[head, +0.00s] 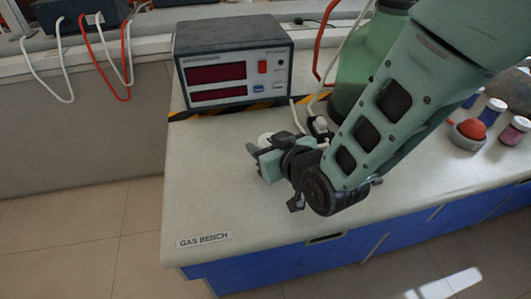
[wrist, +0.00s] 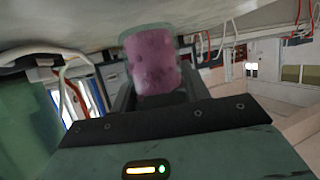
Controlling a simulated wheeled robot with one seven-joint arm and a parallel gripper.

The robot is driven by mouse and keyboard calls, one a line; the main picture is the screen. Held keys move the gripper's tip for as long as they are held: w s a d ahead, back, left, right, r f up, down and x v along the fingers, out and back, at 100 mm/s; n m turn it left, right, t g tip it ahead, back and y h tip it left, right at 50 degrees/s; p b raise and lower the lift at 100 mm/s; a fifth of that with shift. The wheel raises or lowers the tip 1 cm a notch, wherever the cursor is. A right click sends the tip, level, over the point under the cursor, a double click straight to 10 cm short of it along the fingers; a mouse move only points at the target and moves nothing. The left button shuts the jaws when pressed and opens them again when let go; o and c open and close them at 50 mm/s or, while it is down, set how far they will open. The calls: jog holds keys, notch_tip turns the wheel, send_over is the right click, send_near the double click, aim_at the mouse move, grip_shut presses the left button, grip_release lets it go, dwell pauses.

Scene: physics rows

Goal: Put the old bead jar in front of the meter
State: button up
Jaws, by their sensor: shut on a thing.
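The bead jar (wrist: 158,65) is clear with pink contents and sits between my fingers in the wrist view. My gripper (head: 261,157) is shut on it, low over the bench in front of the meter. In the head view only a pale rounded bit of the jar (head: 265,139) shows behind the fingers; the rest is hidden. The meter (head: 232,64) is a dark grey box with a pale front, two red displays and a red switch. I cannot tell whether the jar touches the bench.
The gas bench (head: 205,205) is clear at its front left. A green cylinder (head: 352,75) stands right of the meter, with cables near its foot. A red ball in a grey bowl (head: 470,132) and several small jars (head: 515,130) stand at the right, beyond my arm.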

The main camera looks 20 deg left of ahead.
jog(key=shift+f, duration=1.35)
jog(key=shift+f, duration=0.2)
jog(key=o, duration=1)
jog(key=shift+o, duration=0.2)
jog(key=shift+r, duration=0.15)
jog(key=shift+s+d+r, duration=0.1)
jog(key=shift+s+d, duration=0.05)
jog(key=b+v, duration=0.1)
jog(key=v, duration=1)
jog(key=shift+s+d+r, duration=0.2)
